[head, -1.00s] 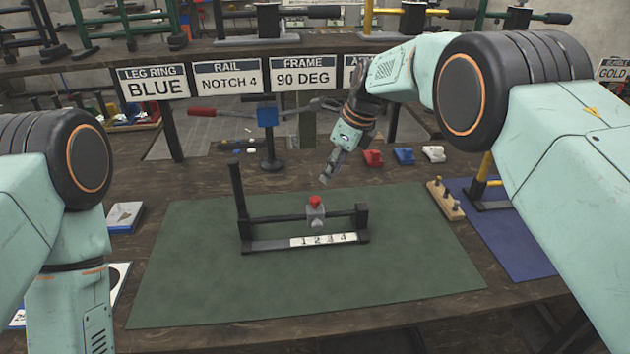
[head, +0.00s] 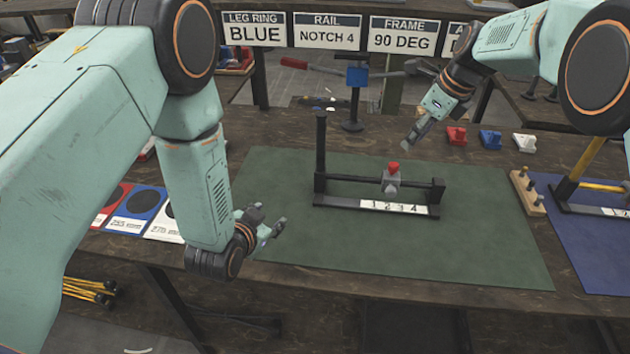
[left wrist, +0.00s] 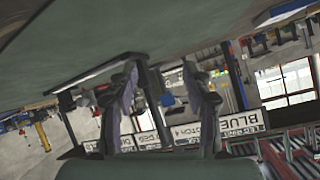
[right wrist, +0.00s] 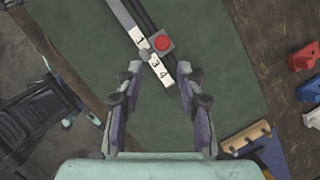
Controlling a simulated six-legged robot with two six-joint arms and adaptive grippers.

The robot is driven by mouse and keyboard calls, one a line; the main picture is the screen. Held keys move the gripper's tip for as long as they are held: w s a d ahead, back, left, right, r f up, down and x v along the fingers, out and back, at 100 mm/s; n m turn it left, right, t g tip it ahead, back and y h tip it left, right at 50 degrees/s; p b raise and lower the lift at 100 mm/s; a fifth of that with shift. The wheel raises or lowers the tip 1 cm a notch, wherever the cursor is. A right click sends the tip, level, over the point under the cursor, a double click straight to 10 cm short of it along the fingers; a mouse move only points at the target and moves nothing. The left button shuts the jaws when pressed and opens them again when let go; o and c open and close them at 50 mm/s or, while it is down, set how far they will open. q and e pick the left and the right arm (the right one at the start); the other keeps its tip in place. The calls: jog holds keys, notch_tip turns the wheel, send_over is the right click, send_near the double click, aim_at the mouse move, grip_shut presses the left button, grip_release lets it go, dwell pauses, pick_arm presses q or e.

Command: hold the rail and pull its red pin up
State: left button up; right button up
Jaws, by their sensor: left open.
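The black rail (head: 345,203) stands on the green mat, with a tall post at its left end and a white strip numbered 1 to 4. A grey block (head: 390,183) sits on its bar, topped by the red pin (head: 394,168). The red pin also shows in the right wrist view (right wrist: 162,42). My left gripper (head: 278,228) is open and empty, left of the rail and apart from it. My right gripper (head: 411,143) is open and empty, behind and above the rail, apart from the pin. In the right wrist view the rail lies beyond its spread fingers.
The green mat (head: 450,250) is clear around the rail. A wooden peg block (head: 527,193) and a blue mat (head: 600,245) lie to the right. Red, blue and white pieces stand behind. A stand with a blue block (head: 357,77) stands behind the rail. Signs hang at the back.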

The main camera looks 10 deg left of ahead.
aim_at(320, 163)
pick_arm(q)
jog(key=w+d+t, duration=0.1)
jog(key=w, duration=0.1)
jog(key=w+d+n+t, duration=0.1)
jog(key=w, duration=0.2)
jog(key=w+d+r+n+t, duration=0.1)
jog(key=w+d, duration=0.1)
jog(key=w, duration=0.1)
jog(key=shift+d+t+y, duration=0.1)
jog(key=shift+t+y, duration=0.2)
jog(key=w+d+n+t, duration=0.1)
jog(key=w, duration=0.2)
jog(key=w+d+r+n+t, duration=0.1)
jog(key=w, duration=0.2)
jog(key=w+d+r+n+y, duration=0.1)
jog(key=w+d, duration=0.1)
jog(key=w, duration=0.1)
jog(key=shift+w+d+r+t, duration=0.1)
jog(key=shift+r+t, duration=0.05)
jog(key=shift+t, duration=0.25)
jog(key=shift+w, duration=0.6)
jog(key=shift+s, duration=0.1)
jog(key=shift+c, duration=0.2)
